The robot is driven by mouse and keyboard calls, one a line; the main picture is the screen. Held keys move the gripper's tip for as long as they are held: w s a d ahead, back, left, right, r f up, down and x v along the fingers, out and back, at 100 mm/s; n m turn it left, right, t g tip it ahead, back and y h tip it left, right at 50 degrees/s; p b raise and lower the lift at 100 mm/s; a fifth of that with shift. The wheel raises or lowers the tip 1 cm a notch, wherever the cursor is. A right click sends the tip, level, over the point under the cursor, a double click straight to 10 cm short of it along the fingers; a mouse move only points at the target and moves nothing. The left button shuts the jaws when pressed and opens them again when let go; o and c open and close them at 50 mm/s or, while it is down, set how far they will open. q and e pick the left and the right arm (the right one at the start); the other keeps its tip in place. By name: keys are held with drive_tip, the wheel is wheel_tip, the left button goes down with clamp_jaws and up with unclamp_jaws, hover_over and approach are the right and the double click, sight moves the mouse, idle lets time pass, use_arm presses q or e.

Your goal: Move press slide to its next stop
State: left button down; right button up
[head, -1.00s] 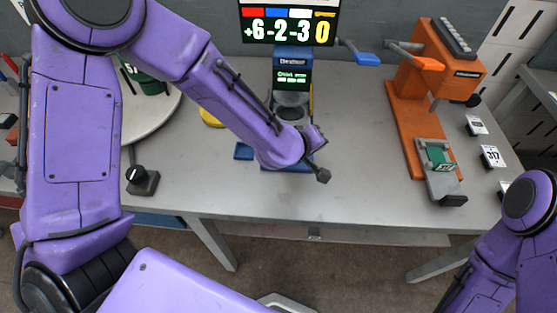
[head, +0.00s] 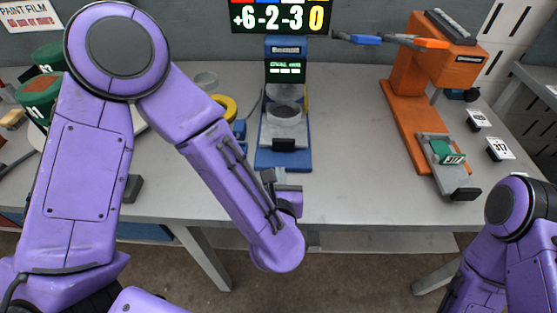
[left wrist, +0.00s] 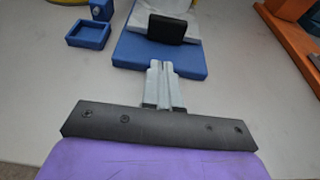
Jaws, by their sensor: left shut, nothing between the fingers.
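The orange press (head: 413,85) stands at the right of the table. Its grey slide (head: 465,182) sticks out at the front, with a black end block and a green block (head: 446,152) on it. The blue station (head: 284,90) in the middle has a lit screen and a grey carriage with a black front block (head: 284,145); that block also shows in the left wrist view (left wrist: 167,29). My left gripper (head: 286,184) is shut and empty, just in front of the blue base. Its fingers (left wrist: 159,68) point at the base's front edge; contact cannot be told. My right gripper is out of view.
A small blue tray (left wrist: 88,34) lies left of the blue base. Number tags lie at right. The table between station and press is clear.

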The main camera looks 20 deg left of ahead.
sight(281, 144)
use_arm(q)
drive_tip(key=p+x, duration=0.1)
drive_tip(key=x, duration=0.2)
drive_tip(key=r+p+x, duration=0.1)
drive_tip(key=x, duration=0.3)
drive_tip(key=shift+w+r, duration=0.25)
drive_tip(key=shift+w, duration=0.1)
drive_tip(key=w, duration=0.2)
drive_tip(key=w+a+b, duration=0.1)
drive_tip(key=shift+w+a, duration=0.1)
drive_tip(key=shift+w, duration=0.25)
drive_tip(key=shift+w+a, duration=0.15)
drive_tip(key=shift+w, duration=0.1)
drive_tip(key=shift+r, duration=0.2)
